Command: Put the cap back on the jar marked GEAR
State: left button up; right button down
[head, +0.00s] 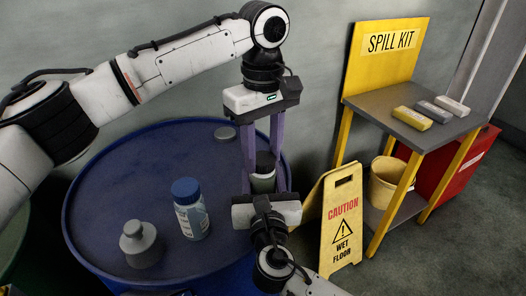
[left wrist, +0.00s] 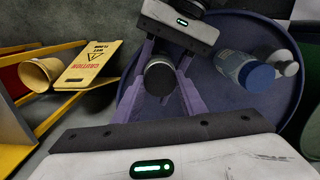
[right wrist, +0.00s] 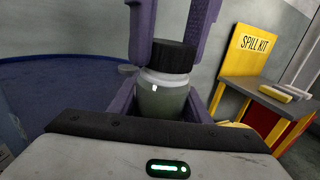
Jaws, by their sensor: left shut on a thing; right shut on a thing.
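A jar with a pale band under its neck (head: 263,183) stands upright over the right side of the blue drum top (head: 100,215). It also shows in the right wrist view (right wrist: 163,100); no GEAR mark is readable. A black cap (right wrist: 172,57) sits at the jar's mouth, with no clear gap visible. The cap's round top faces the left wrist camera (left wrist: 160,78). My left gripper (head: 265,158) comes down from above, its purple fingers shut on the cap. My right gripper (right wrist: 163,112) is shut on the jar body from the front.
A blue-capped bottle (head: 191,212), a grey bottle (head: 141,246) and a grey disc (head: 224,133) are on the drum. A yellow caution sign (head: 335,220) stands close right of my right arm. Beyond it is the spill kit stand (head: 385,95) with a yellow bucket (head: 385,185).

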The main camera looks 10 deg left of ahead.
pick_arm(q)
jog(key=m, duration=0.6)
jog(key=shift+m, duration=0.3)
jog(key=m, duration=1.2)
jog(key=shift+m, duration=0.3)
jog(key=m, duration=1.2)
jog(key=o, duration=1.2)
jog(key=shift+c, duration=0.2)
